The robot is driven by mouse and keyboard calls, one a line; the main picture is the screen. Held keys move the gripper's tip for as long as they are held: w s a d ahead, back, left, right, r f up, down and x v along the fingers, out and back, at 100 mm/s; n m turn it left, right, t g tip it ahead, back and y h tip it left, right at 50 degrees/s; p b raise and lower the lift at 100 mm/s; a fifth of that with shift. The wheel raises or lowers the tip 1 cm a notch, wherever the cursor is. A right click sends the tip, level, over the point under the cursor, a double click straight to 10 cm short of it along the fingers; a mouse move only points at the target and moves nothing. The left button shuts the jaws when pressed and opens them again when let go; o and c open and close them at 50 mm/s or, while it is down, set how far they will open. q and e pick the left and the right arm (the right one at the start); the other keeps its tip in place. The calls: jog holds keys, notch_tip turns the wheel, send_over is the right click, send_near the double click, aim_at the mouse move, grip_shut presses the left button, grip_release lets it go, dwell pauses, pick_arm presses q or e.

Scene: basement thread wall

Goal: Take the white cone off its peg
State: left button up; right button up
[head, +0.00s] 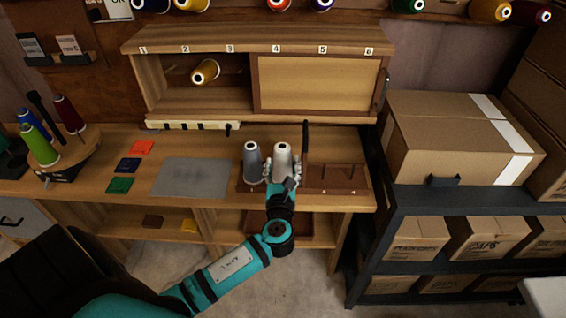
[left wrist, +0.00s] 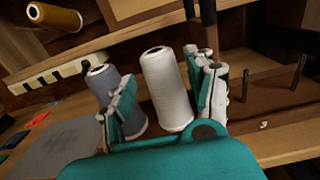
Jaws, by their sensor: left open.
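The white cone (head: 282,160) stands upright on the brown peg board (head: 330,180) on the workbench. Its peg is hidden inside it. In the left wrist view the white cone (left wrist: 166,90) stands between the two fingers of my left gripper (left wrist: 163,105). The fingers are open, one on each side of the cone, with a gap at least on the left. In the head view my left gripper (head: 284,180) is at the cone's front. A grey cone (head: 251,163) stands just left of the white one, close to the left finger. My right gripper is not in view.
Bare pegs (head: 337,176) stand to the right on the board. A tall dark post (head: 305,142) rises close behind the white cone's right side. A cabinet with a sliding door (head: 318,84) stands behind. A grey mat (head: 191,178) lies left; a shelf with a carton (head: 455,135) is right.

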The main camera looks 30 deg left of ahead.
aim_at(282, 157)
pick_arm(q)
jog(key=shift+p+x, duration=0.45)
jog(key=shift+x, duration=2.75)
jog(key=shift+s+a, duration=0.1)
grip_shut()
